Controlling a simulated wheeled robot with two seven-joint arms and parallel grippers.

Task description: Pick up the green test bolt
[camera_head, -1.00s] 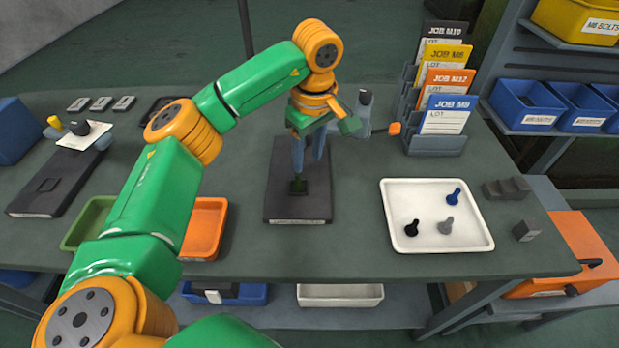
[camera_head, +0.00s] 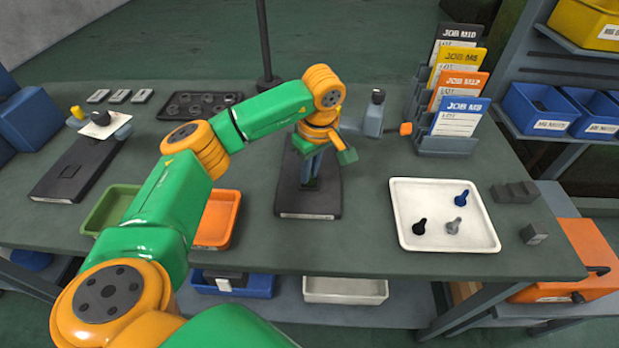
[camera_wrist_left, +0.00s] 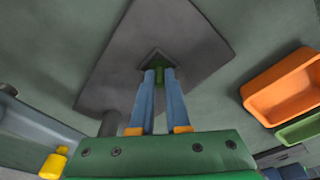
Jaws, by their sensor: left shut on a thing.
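My left gripper (camera_head: 310,183) points down over the dark gauge plate (camera_head: 308,204) in the middle of the bench. Its two blue-grey fingers are close together. In the left wrist view my left gripper (camera_wrist_left: 160,74) is shut on the green test bolt (camera_wrist_left: 160,75), of which only a small green part shows between the fingertips. The bolt is at the dark square seat of the plate (camera_wrist_left: 190,45); I cannot tell whether it is clear of the seat. The fingers hide most of the bolt. My right gripper is not in view.
A white tray (camera_head: 408,235) with black, grey and blue bolts lies right. Green (camera_head: 92,225) and orange (camera_head: 230,215) trays lie left. A job card rack (camera_head: 445,145) and a small grey device (camera_head: 374,120) stand behind. Bare bench lies between plate and white tray.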

